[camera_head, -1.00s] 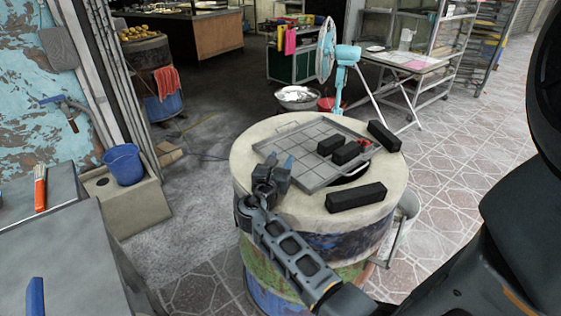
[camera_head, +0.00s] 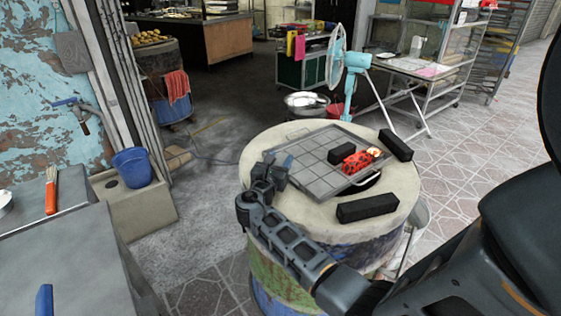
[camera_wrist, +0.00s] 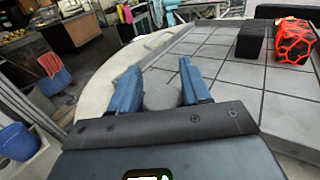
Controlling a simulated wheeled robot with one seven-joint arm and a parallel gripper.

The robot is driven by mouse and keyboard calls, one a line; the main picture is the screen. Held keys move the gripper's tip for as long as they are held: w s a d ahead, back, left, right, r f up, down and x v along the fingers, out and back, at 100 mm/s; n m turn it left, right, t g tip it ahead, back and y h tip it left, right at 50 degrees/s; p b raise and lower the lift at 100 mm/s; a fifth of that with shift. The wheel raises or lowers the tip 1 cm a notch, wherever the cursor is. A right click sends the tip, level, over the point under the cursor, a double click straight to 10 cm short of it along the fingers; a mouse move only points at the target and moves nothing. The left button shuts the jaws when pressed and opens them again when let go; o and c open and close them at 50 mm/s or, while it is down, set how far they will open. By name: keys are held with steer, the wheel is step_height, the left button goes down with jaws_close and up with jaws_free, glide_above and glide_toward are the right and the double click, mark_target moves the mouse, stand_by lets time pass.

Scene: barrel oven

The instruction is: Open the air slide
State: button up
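A flat grey plate with a square grid (camera_head: 315,160) lies on top of the barrel oven (camera_head: 390,215), partly over a dark round opening at its right. It may be the air slide; I cannot tell for sure. It has a thin handle at its far left edge and fills the right of the wrist view (camera_wrist: 220,75). My gripper (camera_head: 268,175) is at the left rim of the barrel top, beside the plate. In the wrist view its blue fingers (camera_wrist: 160,82) are apart. A grey rounded patch shows between them; I cannot tell what it is.
On the barrel top are a black block (camera_head: 395,145), another black block (camera_head: 367,208), one on the plate (camera_head: 341,151), and a glowing red block (camera_head: 356,162). A blue bucket (camera_head: 132,167) stands left, a fan (camera_head: 345,75) behind. The floor to the right is clear.

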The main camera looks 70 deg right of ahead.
steer(key=o, duration=0.3)
steer(key=shift+s+a+b, duration=0.15)
steer(key=shift+a+b, duration=0.2)
steer(key=shift+a, duration=3.55)
